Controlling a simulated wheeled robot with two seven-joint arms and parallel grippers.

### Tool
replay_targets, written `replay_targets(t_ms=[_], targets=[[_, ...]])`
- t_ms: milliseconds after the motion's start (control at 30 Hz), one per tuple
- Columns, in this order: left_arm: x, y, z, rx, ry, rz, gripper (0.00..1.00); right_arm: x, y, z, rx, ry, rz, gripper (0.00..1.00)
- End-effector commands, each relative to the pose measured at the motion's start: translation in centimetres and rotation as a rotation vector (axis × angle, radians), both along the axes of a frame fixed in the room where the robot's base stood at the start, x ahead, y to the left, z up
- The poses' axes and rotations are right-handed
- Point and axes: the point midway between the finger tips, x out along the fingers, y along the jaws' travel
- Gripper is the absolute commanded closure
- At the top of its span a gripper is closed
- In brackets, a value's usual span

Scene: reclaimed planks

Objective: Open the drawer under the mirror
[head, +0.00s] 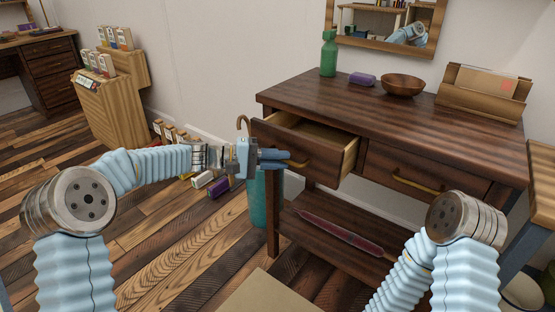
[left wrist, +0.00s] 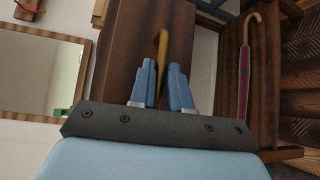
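A dark wooden console table (head: 440,117) stands against the wall under a wood-framed mirror (head: 385,48). Its left drawer (head: 308,160) is pulled partway out, with its pale inside showing. Its right drawer (head: 425,172), with a brass handle (head: 418,186), is flush with the front. My left gripper (head: 287,158) is at the left drawer's handle (head: 299,164). In the left wrist view the brass handle (left wrist: 162,48) lies between the close-set blue fingers (left wrist: 163,82), which appear shut on it. Only my right arm shows; its gripper is out of view.
On the tabletop are a green bottle (head: 328,54), a purple item (head: 362,79), a wooden bowl (head: 403,85) and a letter holder (head: 480,95). A closed umbrella (head: 340,232) lies on the lower shelf. A teal bin (head: 264,198) stands left of the table. Small boxes (head: 203,180) sit behind my left arm.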

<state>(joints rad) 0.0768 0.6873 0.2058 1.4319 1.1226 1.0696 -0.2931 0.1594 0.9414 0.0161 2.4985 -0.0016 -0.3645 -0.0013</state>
Motion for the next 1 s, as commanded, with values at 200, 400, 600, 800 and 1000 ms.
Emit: replay_targets(t_ms=[200, 400, 600, 800, 1000], targets=[[0.0, 0.0, 0.0, 0.000, 0.001, 0.000, 1.00, 0.0, 0.0, 0.0, 0.000, 0.000, 0.000, 0.44], [-0.3, 0.3, -0.2, 0.000, 0.000, 0.001, 1.00, 0.0, -0.1, -0.5, -0.001, 0.000, -0.001, 0.44], [-3.9, 3.1, -0.8, 0.000, -0.003, 0.005, 1.00, 0.4, -0.9, -3.9, -0.013, -0.008, -0.017, 0.44], [-8.2, 6.2, -0.5, 0.001, -0.004, 0.004, 1.00, 0.6, -1.4, -6.2, -0.018, -0.010, -0.024, 0.44], [-10.3, 7.6, -0.1, 0.001, 0.000, 0.003, 1.00, 0.5, -1.2, -6.8, -0.016, -0.007, -0.022, 0.44]])
